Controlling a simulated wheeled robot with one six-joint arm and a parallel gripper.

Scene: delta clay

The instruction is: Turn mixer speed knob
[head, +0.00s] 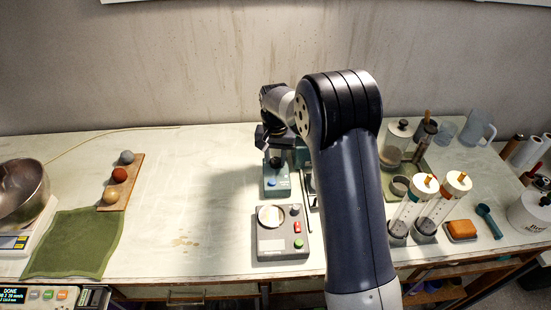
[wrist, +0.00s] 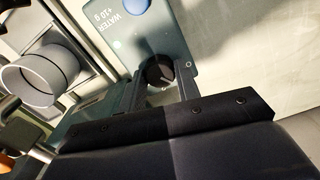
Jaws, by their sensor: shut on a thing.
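A black round knob (wrist: 158,72) with a pale pointer line sits on a teal-grey device (wrist: 190,30) in the wrist view. My gripper (wrist: 161,82) is shut on this knob, one finger on each side of it. The device has a blue button and the label "WATER +10 g". In the head view, the knob (head: 275,162) shows just below my gripper (head: 273,149), and the device (head: 278,187) stands near the middle of the table. My arm hides part of the area to its right.
A grey box (head: 283,245) with a round dish and several buttons stands in front of the device. Two clear cylinders (head: 405,212) and jars stand right of my arm.

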